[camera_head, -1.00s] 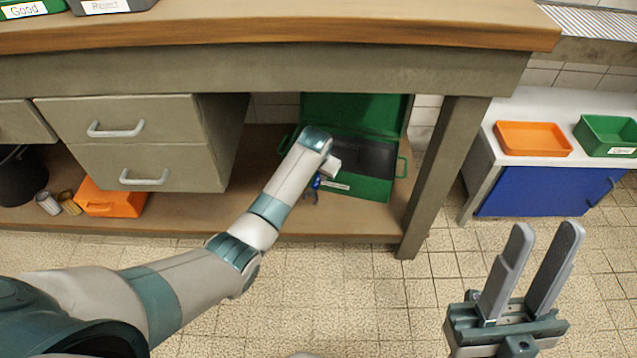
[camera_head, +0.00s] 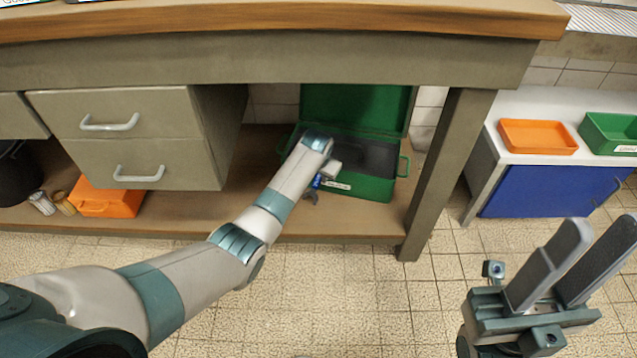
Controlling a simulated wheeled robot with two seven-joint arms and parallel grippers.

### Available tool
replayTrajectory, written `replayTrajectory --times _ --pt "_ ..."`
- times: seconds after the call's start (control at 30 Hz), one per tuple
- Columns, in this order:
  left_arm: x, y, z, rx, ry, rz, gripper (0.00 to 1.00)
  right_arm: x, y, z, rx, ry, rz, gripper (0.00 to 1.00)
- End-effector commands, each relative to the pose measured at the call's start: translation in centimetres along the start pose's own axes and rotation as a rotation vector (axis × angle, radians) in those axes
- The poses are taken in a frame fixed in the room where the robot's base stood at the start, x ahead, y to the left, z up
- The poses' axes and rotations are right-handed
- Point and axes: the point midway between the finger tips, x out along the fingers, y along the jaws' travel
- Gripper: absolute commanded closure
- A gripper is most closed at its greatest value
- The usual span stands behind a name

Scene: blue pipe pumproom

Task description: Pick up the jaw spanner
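A small blue and dark grey item (camera_head: 315,185), apparently the jaw spanner, shows partly at the front of the lower shelf, beside the end of my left arm. My arm hides much of it. My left arm reaches in under the workbench, and its wrist end is in front of an open green toolbox (camera_head: 372,188). My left gripper (camera_head: 326,172) is mostly hidden behind the wrist, so its fingers and any hold on the item cannot be made out. My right gripper (camera_head: 574,262) is at the lower right, fingers up, open and empty.
The workbench top (camera_head: 300,22) overhangs the shelf, and its leg (camera_head: 447,170) stands right of the toolbox. Drawers (camera_head: 140,140) and an orange box (camera_head: 106,202) are at left. A blue cabinet (camera_head: 540,192) bears orange (camera_head: 538,137) and green (camera_head: 612,133) trays. The floor in front is clear.

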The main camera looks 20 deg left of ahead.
Motion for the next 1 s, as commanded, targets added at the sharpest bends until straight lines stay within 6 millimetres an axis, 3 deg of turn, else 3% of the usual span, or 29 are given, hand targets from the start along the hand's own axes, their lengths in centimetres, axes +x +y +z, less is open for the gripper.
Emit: replayTrajectory --times 0.57,0.67,1.0 --pt "0.4 -0.03 -0.08 0.001 0.001 0.0 0.77 0.11 -0.09 0.15 0.005 0.001 0.002 0.69" --pt "0.4 -0.03 -0.08 0.0 0.001 0.0 1.0 0.09 -0.09 0.15 0.006 0.001 0.003 0.69" --pt "0.25 -0.07 -0.2 0.0 0.003 -0.001 1.0 0.16 -0.1 0.14 0.005 0.001 0.003 0.69"
